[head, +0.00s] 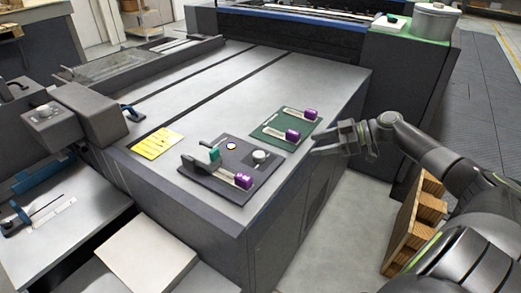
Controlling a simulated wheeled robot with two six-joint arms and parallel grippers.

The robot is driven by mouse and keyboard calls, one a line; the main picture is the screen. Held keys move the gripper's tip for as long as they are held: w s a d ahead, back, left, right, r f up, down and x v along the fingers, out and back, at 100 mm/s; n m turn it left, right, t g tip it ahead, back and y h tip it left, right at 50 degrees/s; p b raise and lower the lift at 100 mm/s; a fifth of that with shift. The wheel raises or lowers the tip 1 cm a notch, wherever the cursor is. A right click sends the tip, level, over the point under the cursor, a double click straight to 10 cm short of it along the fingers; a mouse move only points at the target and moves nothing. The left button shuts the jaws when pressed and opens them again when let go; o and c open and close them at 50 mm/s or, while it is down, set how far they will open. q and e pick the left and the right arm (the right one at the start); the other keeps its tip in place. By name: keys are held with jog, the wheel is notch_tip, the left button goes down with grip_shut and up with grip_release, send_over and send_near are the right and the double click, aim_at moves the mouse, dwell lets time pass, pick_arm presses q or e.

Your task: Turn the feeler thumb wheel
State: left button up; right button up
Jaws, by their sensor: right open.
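No wheel is clearly labelled as the feeler thumb wheel, and I cannot tell which part it is. Another pale round knob (43,111) sits on a dark grey unit (88,110) at the left. My right gripper (325,143) is open and empty, beside the machine's right edge, right of the panels and apart from both knobs. My left gripper is not in view.
A green plate (272,132) with two purple blocks (293,135) lies just left of my right gripper. A yellow label (157,142) is left of the dark panel. A wooden pallet (405,240) stands on the floor below my right arm. A pot (435,22) stands back right.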

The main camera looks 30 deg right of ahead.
jog(key=p, duration=0.2)
send_near(261, 154)
jog(key=x, duration=0.8)
jog(key=shift+w+a+f, duration=0.25)
jog(key=shift+w+a, duration=0.1)
jog(key=shift+w, duration=0.05)
